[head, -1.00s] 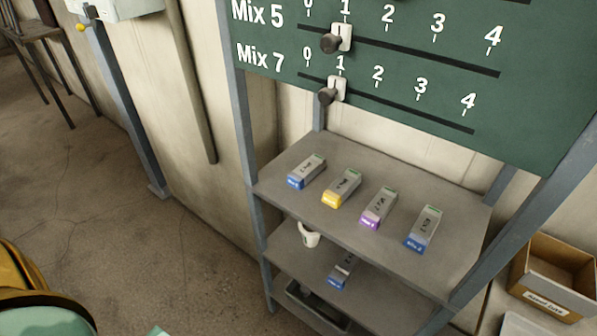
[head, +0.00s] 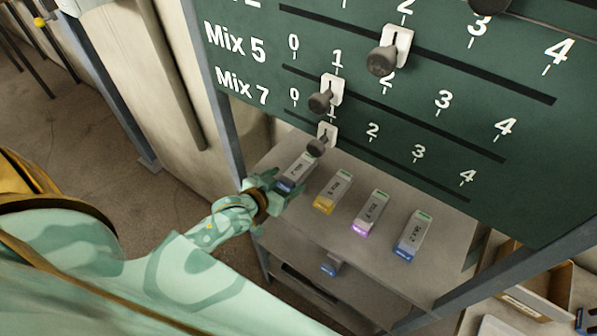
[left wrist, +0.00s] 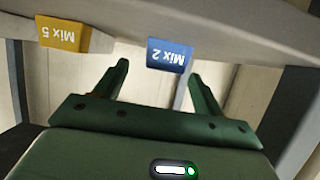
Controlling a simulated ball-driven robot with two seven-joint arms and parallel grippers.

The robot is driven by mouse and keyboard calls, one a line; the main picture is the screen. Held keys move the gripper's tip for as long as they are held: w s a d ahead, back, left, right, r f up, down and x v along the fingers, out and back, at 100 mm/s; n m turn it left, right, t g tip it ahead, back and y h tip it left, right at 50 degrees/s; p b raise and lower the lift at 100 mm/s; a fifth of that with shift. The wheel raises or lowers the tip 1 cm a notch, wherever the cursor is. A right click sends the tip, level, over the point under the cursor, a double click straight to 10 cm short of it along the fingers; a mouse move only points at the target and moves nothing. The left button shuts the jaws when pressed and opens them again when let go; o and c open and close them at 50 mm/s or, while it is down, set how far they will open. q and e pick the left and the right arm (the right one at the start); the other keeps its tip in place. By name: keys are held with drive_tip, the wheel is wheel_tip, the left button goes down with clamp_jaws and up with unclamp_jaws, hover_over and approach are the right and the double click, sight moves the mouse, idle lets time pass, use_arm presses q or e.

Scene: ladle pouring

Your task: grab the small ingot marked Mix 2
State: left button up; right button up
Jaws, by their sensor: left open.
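The small ingot marked Mix 2 (left wrist: 169,55) shows its blue end label upside down in the left wrist view, close ahead. In the head view it appears to be the leftmost grey ingot with a blue end (head: 297,172), lying on the upper shelf. My left gripper (head: 274,184) is at its near end, at the shelf's left edge. In the left wrist view its green fingers (left wrist: 159,66) are open, with the label between and just beyond the tips. I see no grip on it. My right gripper is not in view.
On the grey shelf (head: 290,225), a yellow-ended ingot marked Mix 5 (left wrist: 63,35) lies beside Mix 2. A purple-ended ingot (head: 370,211) and a blue-ended one (head: 412,236) lie farther right. The green slider board (head: 420,110) overhangs the shelf, its lowest knob (head: 317,147) close above the leftmost ingot.

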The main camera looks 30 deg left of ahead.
sight(292, 174)
use_arm(q)
drive_tip(key=b+x, duration=0.1)
drive_tip(key=x, duration=0.4)
drive_tip(key=shift+w+a+f, duration=0.1)
drive_tip(key=shift+w+a, duration=0.05)
drive_tip(key=shift+w, duration=0.15)
drive_tip(key=c, duration=1.5)
